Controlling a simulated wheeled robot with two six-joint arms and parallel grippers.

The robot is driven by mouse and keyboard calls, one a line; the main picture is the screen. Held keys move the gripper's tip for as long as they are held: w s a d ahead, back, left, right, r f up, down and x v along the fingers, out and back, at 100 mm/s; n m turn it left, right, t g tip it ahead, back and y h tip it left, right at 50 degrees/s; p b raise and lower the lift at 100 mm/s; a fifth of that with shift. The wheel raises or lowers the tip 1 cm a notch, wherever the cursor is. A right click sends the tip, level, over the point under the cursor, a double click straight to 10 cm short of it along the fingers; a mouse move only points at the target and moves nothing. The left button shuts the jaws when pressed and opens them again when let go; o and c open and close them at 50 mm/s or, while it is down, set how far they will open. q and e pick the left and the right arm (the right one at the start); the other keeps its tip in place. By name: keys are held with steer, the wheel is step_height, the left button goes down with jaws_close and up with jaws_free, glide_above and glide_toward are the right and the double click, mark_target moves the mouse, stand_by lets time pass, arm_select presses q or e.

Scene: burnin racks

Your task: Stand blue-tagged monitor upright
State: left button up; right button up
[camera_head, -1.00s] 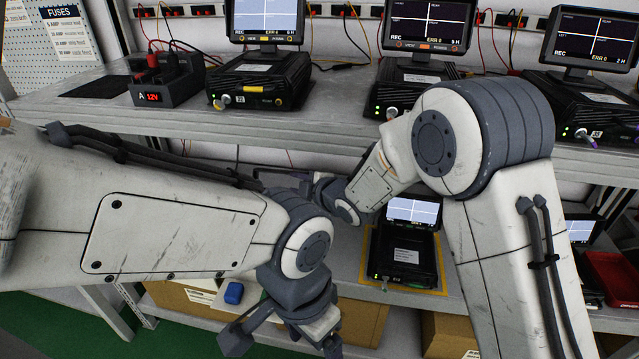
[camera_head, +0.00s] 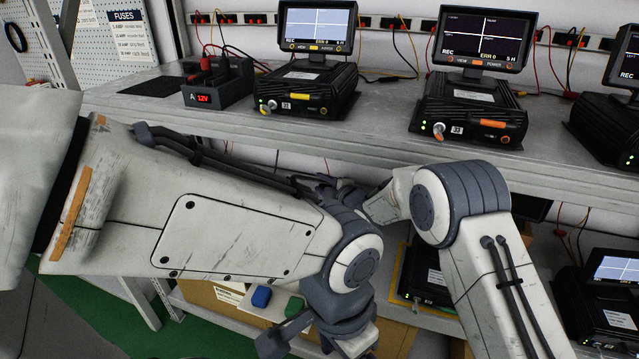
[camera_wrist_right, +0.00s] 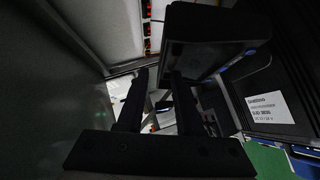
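The right wrist view shows a dark slab-like monitor (camera_wrist_right: 215,45), tilted, with a blue mark along its lower right edge. My right gripper's (camera_wrist_right: 155,95) two dark fingers are apart with a visible gap. The right finger is close to the monitor's lower left edge; I cannot tell if they touch. In the head view my right gripper (camera_head: 325,185) is a small dark shape at the lower shelf, partly behind my left arm. My left gripper (camera_head: 305,342) hangs at the bottom, fingers spread, nothing seen between them. No blue tag is readable in the head view.
A device (camera_head: 424,262) on the lower shelf is mostly hidden by my right arm. The upper shelf (camera_head: 390,135) holds a yellow-tagged unit (camera_head: 305,88) and an orange-tagged unit (camera_head: 468,108). A blue block (camera_head: 262,297) and a green block (camera_head: 295,307) lie low.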

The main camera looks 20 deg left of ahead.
steer(key=shift+w+a, duration=0.1)
steer(key=shift+a, duration=0.05)
jaws_close()
steer(key=shift+f, duration=0.1)
stand_by(1.4)
